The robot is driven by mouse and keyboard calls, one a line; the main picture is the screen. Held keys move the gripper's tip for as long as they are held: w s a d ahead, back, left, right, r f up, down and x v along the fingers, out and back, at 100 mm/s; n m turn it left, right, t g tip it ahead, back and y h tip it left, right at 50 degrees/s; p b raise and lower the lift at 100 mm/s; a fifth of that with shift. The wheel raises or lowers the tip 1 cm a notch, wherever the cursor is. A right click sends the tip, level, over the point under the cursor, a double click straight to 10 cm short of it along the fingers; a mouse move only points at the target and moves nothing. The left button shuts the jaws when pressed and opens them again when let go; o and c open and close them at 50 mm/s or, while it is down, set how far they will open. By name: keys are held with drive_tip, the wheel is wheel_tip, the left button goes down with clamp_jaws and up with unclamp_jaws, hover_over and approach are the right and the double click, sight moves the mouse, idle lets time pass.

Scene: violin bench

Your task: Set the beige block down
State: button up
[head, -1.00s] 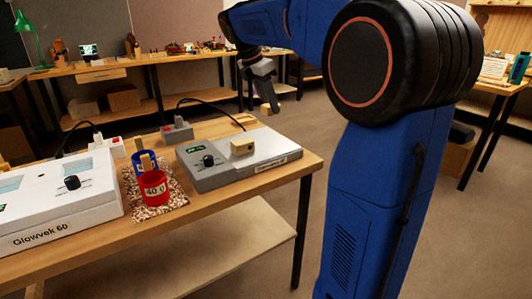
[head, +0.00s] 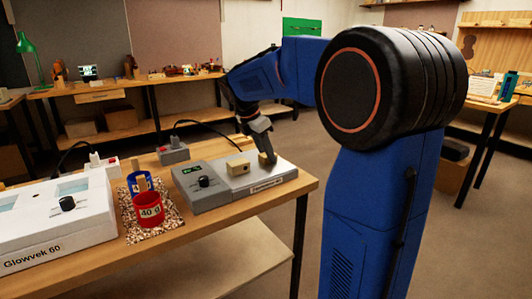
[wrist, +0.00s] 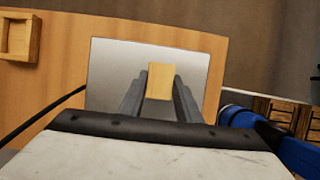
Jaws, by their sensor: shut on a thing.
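My gripper (head: 264,152) points down over the pale plate of a grey device (head: 205,194) on the bench. It is shut on a beige block (wrist: 160,82), which shows between the two fingers in the wrist view with the pale plate behind it. In the head view the held block is small and partly covered by the fingers, low over the plate's right part. I cannot tell whether it touches the plate.
A red cup (head: 148,209) and a blue cup (head: 139,182) stand on a speckled mat (head: 168,217). A white device (head: 50,222) is at left. A grey switch box (head: 173,154) with a cable is behind. A wooden recessed frame (wrist: 20,38) shows in the wrist view.

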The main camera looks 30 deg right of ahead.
drive_tip(key=o, duration=1)
drive_tip(key=shift+f, duration=0.1)
drive_tip(key=v, duration=1.2)
drive_tip(key=s+a+f+m+t+y, duration=0.1)
drive_tip(key=s+a+f+m, duration=0.2)
drive_tip(key=s+f+m, duration=0.3)
drive_tip(key=s+a+f+m+t+y, duration=0.2)
drive_tip(key=s+a+f+m, duration=0.2)
drive_tip(key=s, duration=1)
drive_tip(key=s+a+f+m+t+y, duration=0.1)
drive_tip(key=s+a+f+m, duration=0.3)
drive_tip(key=s+f+m, duration=0.4)
drive_tip(key=shift+s+a+f+t, duration=0.1)
drive_tip(key=shift+s+f, duration=0.25)
drive_tip(key=shift+f, duration=0.3)
drive_tip(key=shift+s+f+t, duration=0.1)
drive_tip(key=shift+s+f, duration=0.2)
drive_tip(key=shift+f, duration=0.4)
drive_tip(key=shift+s+a+f+t, duration=0.1)
drive_tip(key=shift+s+f, duration=0.25)
drive_tip(key=shift+f, duration=0.3)
